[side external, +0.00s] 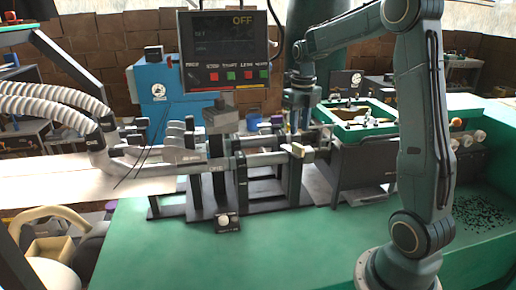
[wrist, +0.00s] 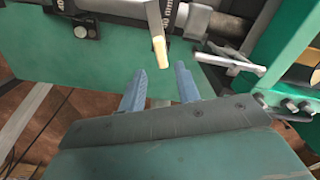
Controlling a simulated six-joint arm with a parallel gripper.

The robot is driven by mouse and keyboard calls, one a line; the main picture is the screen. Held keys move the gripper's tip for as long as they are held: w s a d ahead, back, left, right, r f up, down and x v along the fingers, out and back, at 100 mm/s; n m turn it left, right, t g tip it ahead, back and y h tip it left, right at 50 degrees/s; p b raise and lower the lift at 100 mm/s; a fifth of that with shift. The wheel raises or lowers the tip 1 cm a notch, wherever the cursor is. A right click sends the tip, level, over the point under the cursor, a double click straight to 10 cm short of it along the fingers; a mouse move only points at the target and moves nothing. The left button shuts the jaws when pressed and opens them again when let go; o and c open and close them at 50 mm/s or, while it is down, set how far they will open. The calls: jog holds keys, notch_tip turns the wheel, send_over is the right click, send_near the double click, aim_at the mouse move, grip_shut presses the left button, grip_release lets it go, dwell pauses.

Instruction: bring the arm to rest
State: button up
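My gripper (wrist: 160,70) shows two blue fingers in the wrist view, spread apart with nothing between them. In the side view my gripper (side external: 298,122) hangs pointing down, above the right end of the machine's tubes and left of the green-framed tray. A tan bar with a light end (wrist: 157,35) lies beyond the fingertips in the wrist view and looks clear of them. The fingertips are small and partly lost against the machine in the side view.
The machine with grey tubes (side external: 262,160) stands on the green table (side external: 290,235). A control panel reading OFF (side external: 228,48) stands behind it. The green-framed tray (side external: 348,130) is right of my gripper.

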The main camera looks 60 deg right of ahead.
jog(key=s+a+r+n+t, duration=0.1)
jog(key=s+a+r+n, duration=0.2)
jog(key=a+n, duration=0.5)
jog(key=s+a+r+n+t, duration=0.1)
jog(key=s+a+r+n, duration=0.2)
jog(key=a+n, duration=0.5)
jog(key=s+a+n+t, duration=0.1)
jog(key=s+a+n, duration=0.2)
jog(key=n, duration=0.9)
jog(key=s+a+f+n+t, duration=0.1)
jog(key=s+a+n, duration=0.3)
jog(key=s+n, duration=0.4)
jog(key=n+t, duration=0.1)
jog(key=n, duration=0.3)
jog(key=shift+a+t, duration=0.25)
jog(key=shift+t, duration=0.05)
